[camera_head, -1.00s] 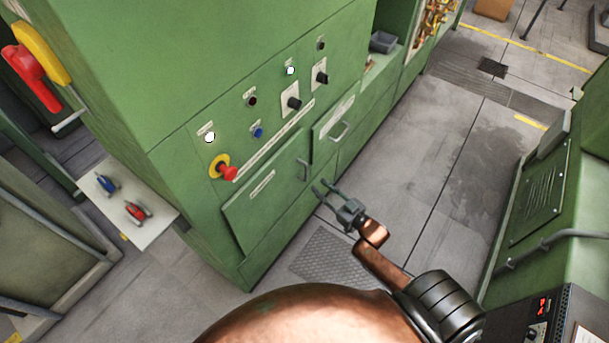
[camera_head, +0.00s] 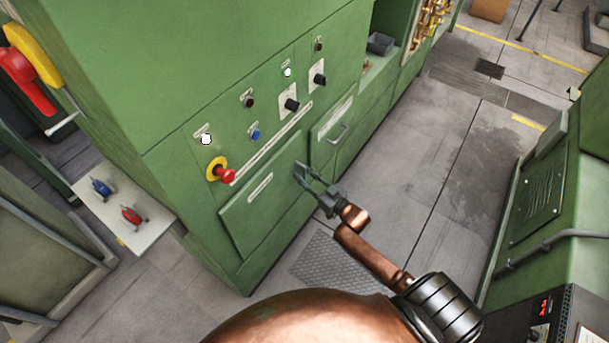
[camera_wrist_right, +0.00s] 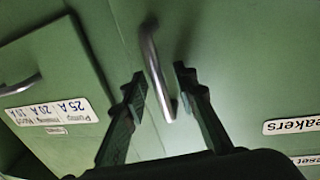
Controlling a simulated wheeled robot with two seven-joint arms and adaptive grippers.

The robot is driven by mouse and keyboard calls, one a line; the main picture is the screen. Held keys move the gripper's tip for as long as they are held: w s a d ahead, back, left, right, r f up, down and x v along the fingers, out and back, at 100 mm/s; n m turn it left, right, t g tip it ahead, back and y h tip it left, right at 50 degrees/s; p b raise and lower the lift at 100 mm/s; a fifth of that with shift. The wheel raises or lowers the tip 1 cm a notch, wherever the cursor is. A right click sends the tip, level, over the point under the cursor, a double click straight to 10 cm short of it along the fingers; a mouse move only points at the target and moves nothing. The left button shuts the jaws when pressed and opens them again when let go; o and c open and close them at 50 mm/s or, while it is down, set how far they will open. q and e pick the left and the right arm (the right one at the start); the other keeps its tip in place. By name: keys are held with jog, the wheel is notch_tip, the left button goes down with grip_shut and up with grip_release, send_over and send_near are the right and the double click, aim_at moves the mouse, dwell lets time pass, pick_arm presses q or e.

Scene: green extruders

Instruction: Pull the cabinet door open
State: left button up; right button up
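The green cabinet door (camera_head: 259,200) is a flat panel with a white label, low on the green cabinet, and it looks closed. Its metal handle shows in the right wrist view (camera_wrist_right: 156,70), upright and slightly tilted. My right gripper (camera_head: 304,171) is at the door's right edge, over the handle, which it mostly hides in the head view. In the right wrist view its fingers (camera_wrist_right: 158,82) are open, one on each side of the handle's lower part, with gaps visible. My left gripper is not in view.
A second panel with a handle (camera_head: 338,133) sits to the right. Above the door are a red knob (camera_head: 224,175) and several switches. A small shelf with blue and red clamps (camera_head: 132,216) juts out at left. Green machinery (camera_head: 540,200) stands at right, with open floor between.

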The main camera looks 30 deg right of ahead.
grip_shut()
jog(key=shift+s, duration=0.15)
dwell(0.5)
